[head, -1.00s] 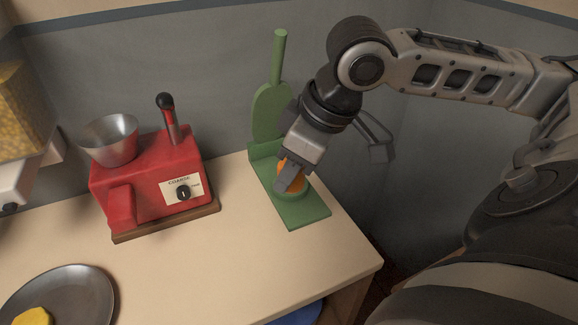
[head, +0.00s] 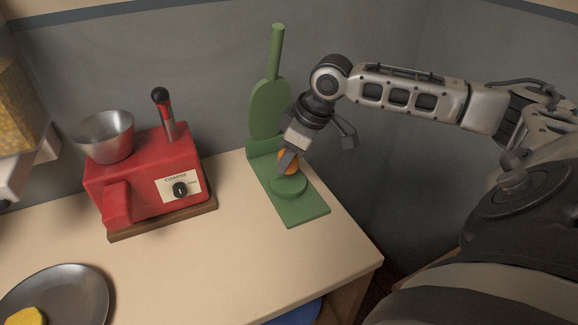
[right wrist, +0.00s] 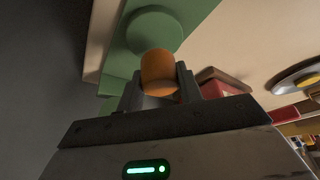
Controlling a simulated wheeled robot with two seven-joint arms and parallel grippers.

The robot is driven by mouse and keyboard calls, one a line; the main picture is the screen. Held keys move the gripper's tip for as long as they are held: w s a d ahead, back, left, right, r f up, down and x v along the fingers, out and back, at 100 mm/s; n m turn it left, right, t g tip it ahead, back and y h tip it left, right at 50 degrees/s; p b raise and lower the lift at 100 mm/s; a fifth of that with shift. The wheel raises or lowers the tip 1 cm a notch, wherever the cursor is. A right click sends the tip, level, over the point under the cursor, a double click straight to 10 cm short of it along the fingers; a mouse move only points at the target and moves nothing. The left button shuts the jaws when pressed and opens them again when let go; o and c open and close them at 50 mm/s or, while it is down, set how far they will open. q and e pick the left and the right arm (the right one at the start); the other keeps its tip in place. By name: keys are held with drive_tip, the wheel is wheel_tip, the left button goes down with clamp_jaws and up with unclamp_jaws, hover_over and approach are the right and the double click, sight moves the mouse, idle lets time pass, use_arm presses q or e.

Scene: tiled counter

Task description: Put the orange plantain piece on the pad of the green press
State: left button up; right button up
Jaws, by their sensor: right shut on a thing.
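The green press (head: 304,212) stands near the counter's back right edge, its handle upright. Its round pad (head: 289,188) is bare; it also shows in the right wrist view (right wrist: 155,30). My right gripper (head: 288,163) is shut on the orange plantain piece (head: 290,157), toward the press's upright from the pad's middle in the head view. My left gripper is not in view.
A red machine (head: 145,185) with a metal bowl (head: 104,138) and a lever stands left of the press. A dark round plate (head: 75,293) with a yellow piece (head: 26,316) lies at the lower left. The counter (head: 225,255) in front of the press is clear.

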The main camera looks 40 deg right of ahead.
sight(289, 168)
wheel_tip(289, 168, down, 3)
drive_tip(key=shift+d+f, duration=0.1)
drive_tip(key=shift+f, duration=0.05)
drive_tip(key=o, duration=1)
drive_tip(key=shift+f, duration=0.1)
drive_tip(key=shift+r, duration=0.2)
drive_tip(key=v, duration=1.2)
drive_tip(key=shift+p, duration=0.45)
